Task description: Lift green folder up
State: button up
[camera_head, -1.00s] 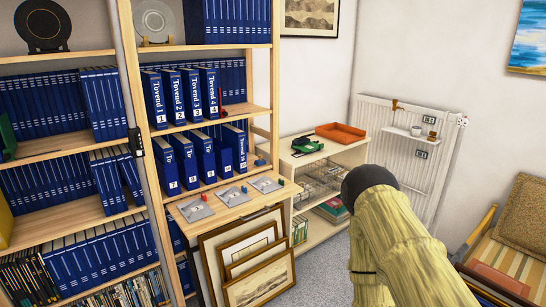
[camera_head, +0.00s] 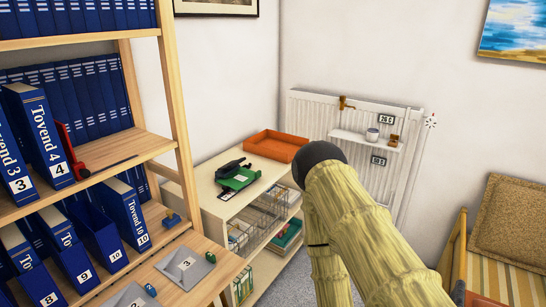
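A green flat object (camera_head: 240,179), which may be the green folder, lies on top of the low cream cabinet (camera_head: 222,207), with a black item (camera_head: 231,166) beside it. Another green item (camera_head: 287,236) lies among things on a lower shelf of that cabinet, partly hidden; I cannot tell which of the two is the folder. My arm, in a yellowish sleeve with a dark rounded joint, rises at centre right and covers part of the cabinet's right side. My gripper's fingers do not show.
An orange tray (camera_head: 277,146) sits at the cabinet's back. Wire baskets (camera_head: 262,217) fill a shelf below. A bookcase of blue binders (camera_head: 95,107) stands left, with a wooden ledge in front. A radiator (camera_head: 318,118) with a small shelf and a cushioned chair (camera_head: 510,220) are right.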

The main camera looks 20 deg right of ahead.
aim_at(237, 180)
jog(key=z, duration=0.05)
jog(key=i, duration=1.1)
jog(key=z, duration=0.05)
